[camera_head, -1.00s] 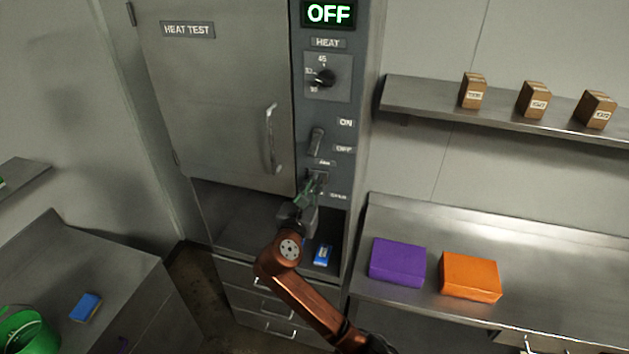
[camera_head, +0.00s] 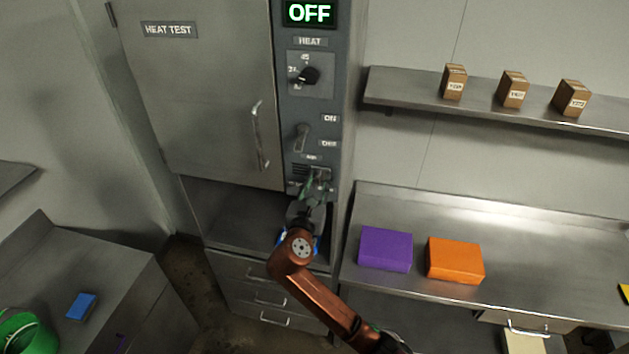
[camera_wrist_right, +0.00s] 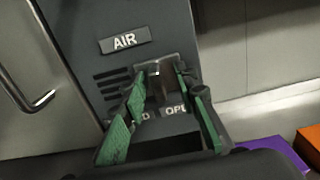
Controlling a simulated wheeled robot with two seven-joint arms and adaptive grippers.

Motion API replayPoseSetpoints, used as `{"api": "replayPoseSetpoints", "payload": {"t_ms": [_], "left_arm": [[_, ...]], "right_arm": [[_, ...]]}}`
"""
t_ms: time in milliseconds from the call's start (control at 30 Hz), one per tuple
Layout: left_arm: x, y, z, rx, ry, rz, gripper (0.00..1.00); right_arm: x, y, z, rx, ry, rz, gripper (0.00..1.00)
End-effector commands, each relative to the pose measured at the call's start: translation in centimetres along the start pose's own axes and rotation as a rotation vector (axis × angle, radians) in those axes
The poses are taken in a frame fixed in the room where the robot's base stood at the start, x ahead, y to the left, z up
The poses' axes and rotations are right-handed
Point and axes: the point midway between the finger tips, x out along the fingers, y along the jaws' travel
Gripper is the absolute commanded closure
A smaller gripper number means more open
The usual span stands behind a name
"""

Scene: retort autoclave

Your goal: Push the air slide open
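The air slide (camera_wrist_right: 158,72) is a small grey metal piece under the AIR label (camera_wrist_right: 125,40) on the cabinet's control panel. It is at the right of several dark vent slots (camera_wrist_right: 112,88) and in front of the partly hidden OPEN lettering. In the head view the slide (camera_head: 320,173) is small and partly covered by my right gripper (camera_head: 317,187). In the right wrist view the gripper's green-padded fingers (camera_wrist_right: 160,84) stand apart, one on each side of the slide's projecting part. I cannot tell whether they touch it. My left gripper is out of view.
The heat dial (camera_head: 308,75) and ON/OFF lever (camera_head: 302,137) are above the slide. The cabinet door handle (camera_head: 260,135) is left of it. A purple box (camera_head: 386,249) and orange box (camera_head: 455,260) stand on the right counter. A blue item is partly hidden behind my arm.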

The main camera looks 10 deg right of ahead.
Motion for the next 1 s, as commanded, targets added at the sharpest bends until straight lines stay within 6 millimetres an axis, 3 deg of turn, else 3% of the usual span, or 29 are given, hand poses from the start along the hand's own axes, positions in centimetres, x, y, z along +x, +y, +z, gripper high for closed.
{"api": "replayPoseSetpoints", "payload": {"t_ms": [333, 800, 1000], "left_arm": [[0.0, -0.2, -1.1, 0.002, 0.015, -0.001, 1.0], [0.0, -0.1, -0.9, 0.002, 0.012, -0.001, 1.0], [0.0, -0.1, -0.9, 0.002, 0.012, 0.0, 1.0]], "right_arm": [[-1.0, 0.2, -0.1, 0.0, 0.001, 0.003, 0.72], [-9.8, 0.2, -0.1, 0.001, 0.001, 0.003, 0.72], [-11.6, 0.2, -0.1, 0.001, 0.001, 0.001, 0.72]]}}
